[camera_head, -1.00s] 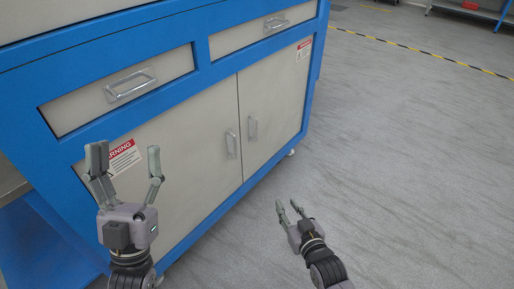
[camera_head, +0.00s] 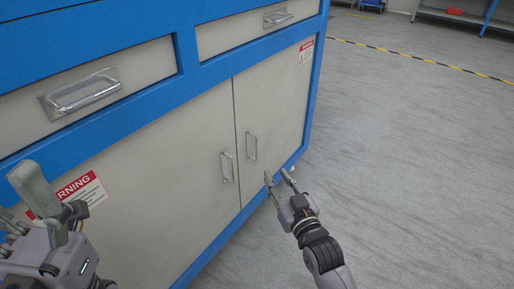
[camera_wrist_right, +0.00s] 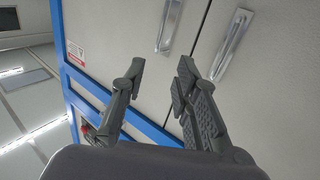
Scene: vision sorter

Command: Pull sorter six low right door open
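The low right door (camera_head: 277,108) of the blue-framed cabinet is a grey panel and stands shut. Its upright silver handle (camera_head: 252,147) is near its left edge; in the right wrist view this handle (camera_wrist_right: 168,25) shows at the top. My right gripper (camera_head: 278,176) is open and empty, with its fingers pointing towards the cabinet, just below and right of that handle and apart from it. My left gripper (camera_head: 52,195) is open and empty in front of the left door, at the lower left, partly cut off by the picture edge.
The left door (camera_head: 165,165) is shut, with its own handle (camera_head: 227,166) close beside the right door's. Two drawers with handles (camera_head: 82,93) (camera_head: 278,18) sit above the doors. Grey floor (camera_head: 400,160) is clear to the right. A yellow-black line (camera_head: 420,56) crosses it farther back.

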